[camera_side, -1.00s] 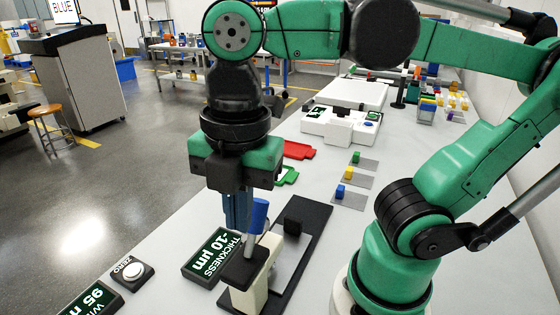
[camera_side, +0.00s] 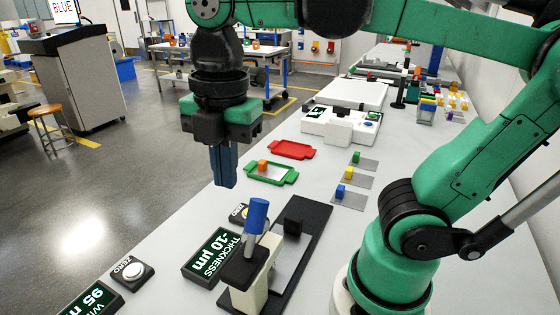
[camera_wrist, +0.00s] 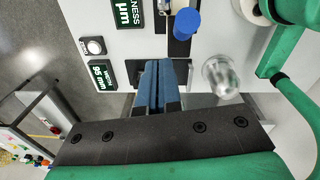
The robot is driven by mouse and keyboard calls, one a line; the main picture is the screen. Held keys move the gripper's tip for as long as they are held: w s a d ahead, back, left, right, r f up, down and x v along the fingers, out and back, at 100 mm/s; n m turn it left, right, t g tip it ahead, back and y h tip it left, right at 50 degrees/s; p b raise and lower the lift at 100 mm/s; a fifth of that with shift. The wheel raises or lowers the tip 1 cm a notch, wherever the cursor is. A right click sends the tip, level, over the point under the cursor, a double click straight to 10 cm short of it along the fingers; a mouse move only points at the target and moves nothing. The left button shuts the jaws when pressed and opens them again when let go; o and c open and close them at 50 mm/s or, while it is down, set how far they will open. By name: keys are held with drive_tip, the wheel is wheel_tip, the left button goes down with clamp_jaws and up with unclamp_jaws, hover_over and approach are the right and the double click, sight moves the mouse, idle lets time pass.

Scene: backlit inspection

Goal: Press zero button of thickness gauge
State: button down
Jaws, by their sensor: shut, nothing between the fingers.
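The thickness gauge (camera_side: 245,272) stands on a black base, with a cream body and a blue-topped lever (camera_side: 258,215). Its display (camera_side: 211,256) reads -10 µm. Just behind the display, a small ZERO label and yellowish button (camera_side: 245,212) show, partly hidden by the blue top. My gripper (camera_side: 226,186) is shut and empty, pointing down, and appears above and behind that button, apart from it.
A second ZERO button (camera_side: 133,271) sits beside the width display (camera_side: 92,299) at the front left. Green (camera_side: 271,174) and red (camera_side: 293,150) trays and several coloured blocks on grey plates lie farther back. A clear round object (camera_wrist: 220,76) shows in the wrist view. The tabletop left of the trays is clear.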

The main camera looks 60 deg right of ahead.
drive_tip(key=shift+w+d+r, duration=0.35)
drive_tip(key=shift+w+r, duration=0.05)
drive_tip(key=shift+r, duration=0.05)
drive_tip(key=w+d+f, duration=0.3)
drive_tip(key=d, duration=0.4)
drive_tip(key=w+d+f+m, duration=0.1)
drive_tip(key=w+d+f, duration=0.2)
drive_tip(key=d, duration=0.4)
drive_tip(key=shift+w+d+f+m+g, duration=0.25)
drive_tip(key=shift+w+d+m+g, duration=0.05)
drive_tip(key=shift+w+d, duration=0.15)
drive_tip(key=shift+a, duration=0.1)
wheel_tip(320, 180, down, 14)
drive_tip(key=shift+r, duration=0.1)
